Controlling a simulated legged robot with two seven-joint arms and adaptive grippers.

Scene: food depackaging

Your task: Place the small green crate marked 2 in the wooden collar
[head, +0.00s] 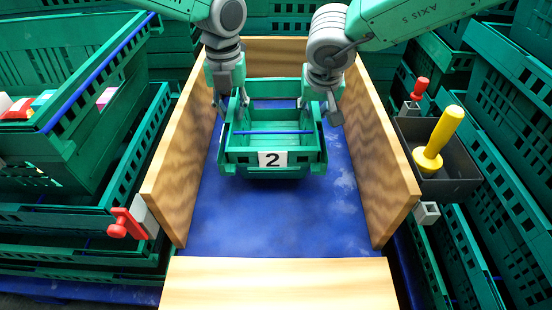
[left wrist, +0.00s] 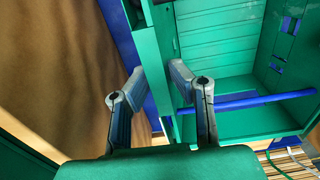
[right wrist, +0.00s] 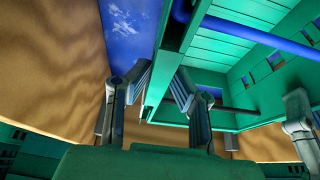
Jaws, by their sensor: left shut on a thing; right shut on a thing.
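The small green crate (head: 240,158) with a white label marked 2 (head: 272,159) is inside the wooden collar (head: 172,165), toward its far end. A blue bar crosses the crate. My left gripper (head: 232,106) is shut on the crate's left wall; the left wrist view shows that wall (left wrist: 157,60) between its fingers (left wrist: 160,90). My right gripper (head: 320,108) is shut on the right wall, which also shows in the right wrist view (right wrist: 165,75) between its fingers (right wrist: 158,90). The crate looks level. I cannot tell whether its bottom touches the blue floor.
The blue floor (head: 265,220) in front of the crate is clear. The collar's near board (head: 280,283) and right board (head: 375,150) bound it. Stacked green crates (head: 75,180) stand on both sides. A grey bin (head: 455,185) with a yellow-handled tool (head: 440,138) hangs at the right; a red clamp (head: 125,224) sits at the left.

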